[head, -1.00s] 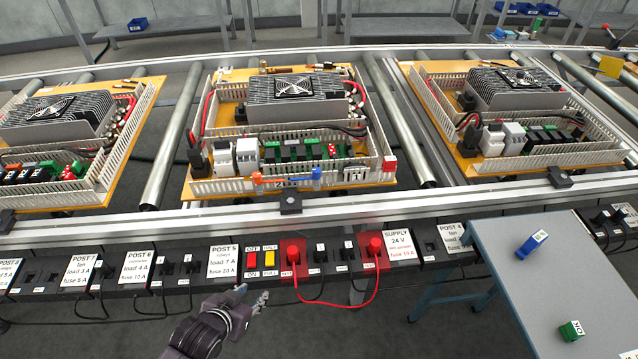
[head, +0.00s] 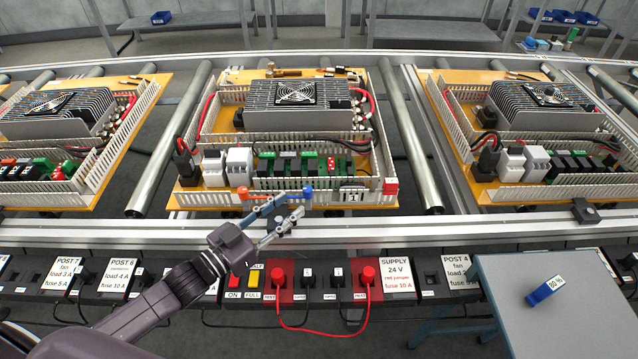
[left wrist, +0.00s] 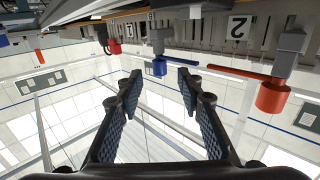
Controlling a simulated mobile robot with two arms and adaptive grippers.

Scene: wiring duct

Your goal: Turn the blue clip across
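The blue clip (head: 308,191) is on the front slotted wall of the middle wiring duct (head: 222,196). In the left wrist view its blue knob (left wrist: 160,67) hangs on a grey holder, with a thin blue arm pointing along the wall towards the orange clip (left wrist: 271,96). The orange clip's knob (head: 242,192) also shows in the head view, to the left. My left gripper (head: 292,213) is open and empty in front of the wall, by the blue clip. In the left wrist view its fingertips (left wrist: 158,78) lie either side of the blue knob's line, apparently short of it. My right gripper is out of view.
Below stands a panel with a red button (head: 234,282), a yellow button (head: 254,279) and red plugs (head: 279,273). A grey side table (head: 510,318) with a blue labelled block (head: 546,290) is at right. A red block (head: 391,186) sits at the duct's right corner.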

